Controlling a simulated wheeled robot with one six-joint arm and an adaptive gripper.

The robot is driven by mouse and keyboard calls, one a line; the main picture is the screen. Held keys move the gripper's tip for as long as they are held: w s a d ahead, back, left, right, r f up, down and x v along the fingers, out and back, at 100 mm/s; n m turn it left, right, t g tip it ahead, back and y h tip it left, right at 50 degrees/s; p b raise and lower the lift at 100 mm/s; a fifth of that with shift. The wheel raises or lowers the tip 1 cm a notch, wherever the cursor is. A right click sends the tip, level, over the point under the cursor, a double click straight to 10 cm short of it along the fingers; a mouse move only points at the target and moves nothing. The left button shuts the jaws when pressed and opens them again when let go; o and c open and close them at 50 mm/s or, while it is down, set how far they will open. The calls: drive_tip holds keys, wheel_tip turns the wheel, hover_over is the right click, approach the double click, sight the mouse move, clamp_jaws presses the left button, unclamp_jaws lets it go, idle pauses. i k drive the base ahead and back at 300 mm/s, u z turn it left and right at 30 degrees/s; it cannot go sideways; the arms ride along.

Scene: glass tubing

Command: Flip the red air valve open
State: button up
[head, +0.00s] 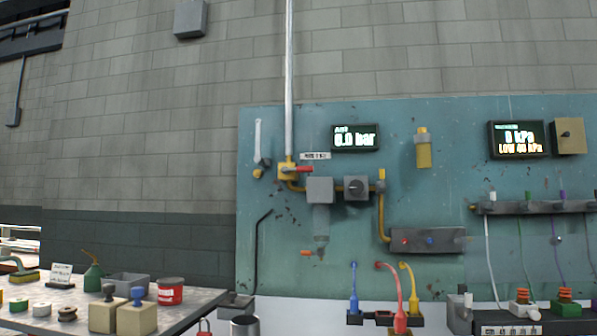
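The red air valve lever (305,169) sits on a yellow valve body (287,171) at the foot of a vertical pipe on the teal wall panel. The lever lies about level and points to the right, across the line of the pipe. A small white label (315,156) is just above it; its text is too small to read. The display (355,137) to the right reads about 0.0 bar. My gripper is not in this view.
A grey filter unit (320,190) and a regulator with a black knob (356,187) sit close right of the valve. A workbench (190,300) with pots and blocks stands at lower left. Coloured hoses and fittings (400,315) fill the lower middle.

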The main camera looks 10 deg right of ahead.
sight(285, 170)
drive_tip(key=z, duration=2.85)
drive_tip(key=k, duration=1.95)
drive_tip(key=u, duration=1.8)
drive_tip(key=i, duration=0.5)
drive_tip(key=u, duration=0.15)
